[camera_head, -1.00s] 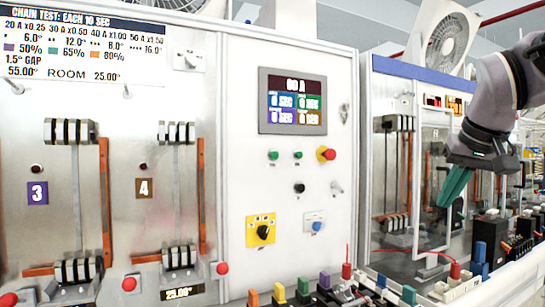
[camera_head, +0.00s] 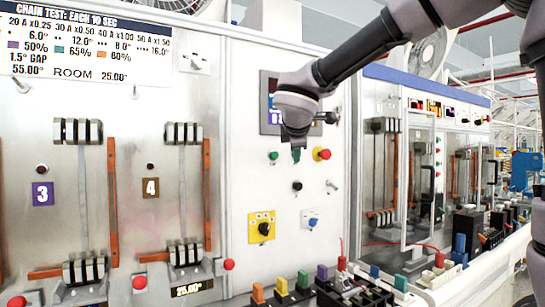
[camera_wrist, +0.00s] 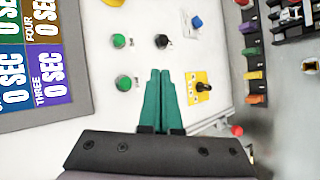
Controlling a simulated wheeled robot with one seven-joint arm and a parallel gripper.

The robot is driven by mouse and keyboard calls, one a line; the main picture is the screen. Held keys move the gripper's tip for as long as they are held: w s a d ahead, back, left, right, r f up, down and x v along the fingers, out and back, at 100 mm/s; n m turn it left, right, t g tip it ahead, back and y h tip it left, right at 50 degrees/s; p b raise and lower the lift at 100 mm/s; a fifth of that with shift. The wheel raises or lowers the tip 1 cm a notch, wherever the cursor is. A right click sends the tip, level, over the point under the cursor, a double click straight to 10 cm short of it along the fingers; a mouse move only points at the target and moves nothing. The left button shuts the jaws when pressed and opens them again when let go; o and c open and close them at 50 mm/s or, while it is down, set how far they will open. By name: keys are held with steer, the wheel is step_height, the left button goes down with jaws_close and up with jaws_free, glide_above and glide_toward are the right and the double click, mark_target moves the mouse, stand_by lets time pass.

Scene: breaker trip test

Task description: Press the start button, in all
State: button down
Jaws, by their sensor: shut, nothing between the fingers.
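Two green buttons sit on the white control panel below the display. The left green button (camera_head: 274,156) shows in the head view; the right one is hidden behind my gripper there. In the wrist view both show: one green button (camera_wrist: 119,40) at the top, the other (camera_wrist: 124,83) below it, left of my fingers. Their labels are too small to read, so I cannot tell which is start. My gripper (camera_head: 296,154) is in front of the panel, its teal fingers (camera_wrist: 165,72) shut together and empty. Contact with the panel is not visible.
A red button (camera_head: 322,154) on yellow, a black knob (camera_head: 297,187), a yellow rotary switch (camera_head: 262,229) and a blue knob (camera_head: 313,221) are close by. The display (camera_head: 268,118) is partly covered by my arm. Coloured terminals (camera_head: 303,282) line the ledge below.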

mark_target(277, 153)
steer(key=shift+a, duration=0.2)
steer(key=shift+w+a, duration=0.8)
steer(key=shift+w, duration=0.4)
steer(key=shift+w+a, duration=0.75)
steer(key=shift+w, duration=0.5)
steer(key=shift+w+a, duration=0.8)
steer(key=shift+w, duration=0.4)
steer(key=shift+w+a, duration=0.25)
steer(key=shift+w, duration=0.1)
steer(key=shift+w+a, duration=0.3)
steer(key=shift+w, duration=0.1)
steer(key=shift+s+d, duration=0.1)
steer(key=shift+s, duration=0.05)
stand_by(0.4)
steer(key=shift+s+d, duration=0.45)
steer(key=shift+s, duration=0.15)
steer(key=shift+s+d, duration=0.7)
steer(key=shift+s, duration=0.35)
steer(key=shift+s+d, duration=0.7)
steer(key=shift+s, duration=0.35)
